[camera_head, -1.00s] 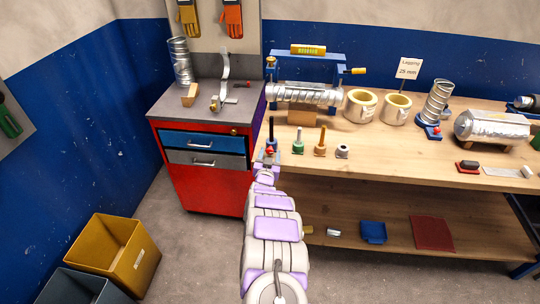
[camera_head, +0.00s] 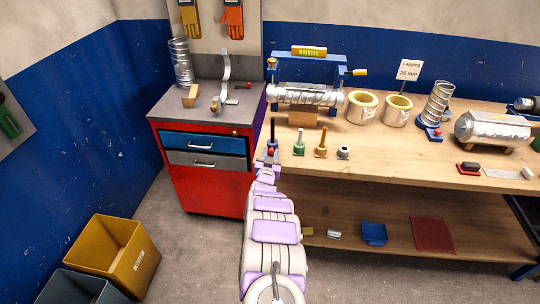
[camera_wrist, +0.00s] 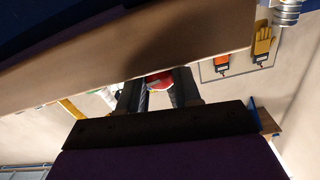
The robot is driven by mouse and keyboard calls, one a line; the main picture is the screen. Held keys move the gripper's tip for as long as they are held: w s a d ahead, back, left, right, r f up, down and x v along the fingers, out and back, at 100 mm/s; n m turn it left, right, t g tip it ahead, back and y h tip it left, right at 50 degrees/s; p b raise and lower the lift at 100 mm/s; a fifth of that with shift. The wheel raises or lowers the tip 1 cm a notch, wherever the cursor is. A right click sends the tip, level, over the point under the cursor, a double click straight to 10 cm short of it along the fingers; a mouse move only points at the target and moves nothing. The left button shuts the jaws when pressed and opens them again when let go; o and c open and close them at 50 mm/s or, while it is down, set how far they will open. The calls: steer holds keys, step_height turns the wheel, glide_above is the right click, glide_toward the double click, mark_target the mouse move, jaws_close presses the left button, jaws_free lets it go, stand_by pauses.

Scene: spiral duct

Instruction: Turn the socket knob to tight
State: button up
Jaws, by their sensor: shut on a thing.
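My gripper (camera_head: 268,157) is at the front left corner of the wooden bench, at the end of my outstretched arm. The fingers and the bench edge (camera_wrist: 130,50) hide part of the knob. I cannot read any marking for tight or loose.
Green (camera_head: 299,144), orange (camera_head: 321,146) and grey (camera_head: 343,152) pieces stand in a row right of the post. Behind them is a blue frame (camera_head: 340,78) with a spiral duct (camera_head: 305,95). A red cabinet (camera_head: 205,185) stands close on the left. Floor beside my arm is clear.

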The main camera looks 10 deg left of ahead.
steer(key=shift+a, duration=0.1)
steer(key=shift+c, duration=0.7)
steer(key=shift+f+m+b, duration=0.3)
steer(key=shift+m+b, duration=0.2)
steer(key=shift+b, duration=0.25)
steer(key=shift+s, duration=0.1)
steer(key=shift+r+m, duration=0.1)
steer(key=shift+m, duration=0.2)
steer(key=o, duration=0.8)
steer(key=shift+o, duration=1.3)
steer(key=shift+r, duration=0.1)
